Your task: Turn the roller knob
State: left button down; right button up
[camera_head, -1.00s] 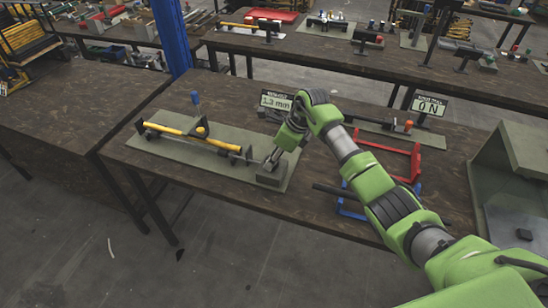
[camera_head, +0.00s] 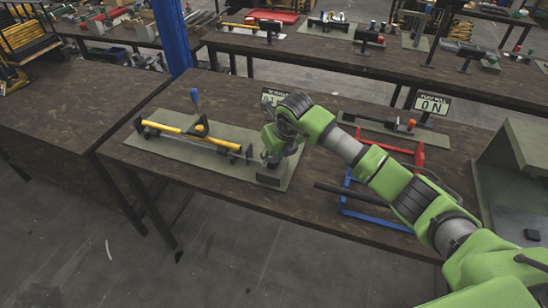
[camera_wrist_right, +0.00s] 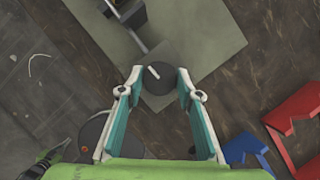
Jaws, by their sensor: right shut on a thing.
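The roller knob (camera_wrist_right: 158,74) is dark and round with a white mark on its top, seen from above in the right wrist view. My right gripper (camera_wrist_right: 159,80) has one finger on each side of the knob and is shut on it. In the head view my right gripper (camera_head: 267,158) points down at the dark block (camera_head: 272,178) at the near right end of the grey-green mat (camera_head: 192,153), and hides the knob. A yellow bar with black fittings (camera_head: 185,133) lies along that mat. My left gripper is not in view.
A blue-handled lever (camera_head: 195,98) stands behind the yellow bar. A partly hidden readout sign (camera_head: 272,96) is behind my wrist. A red and blue frame (camera_head: 378,212) stands to the right, near an "ON" sign (camera_head: 431,104) and a grey-green bin (camera_head: 510,165).

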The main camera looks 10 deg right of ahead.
jog(key=shift+m, duration=0.6)
jog(key=o, duration=1.1)
jog(key=shift+r, duration=0.1)
jog(key=a+v, duration=0.1)
jog(key=v, duration=1.1)
jog(key=shift+s+d, duration=0.15)
jog(key=shift+d, duration=0.1)
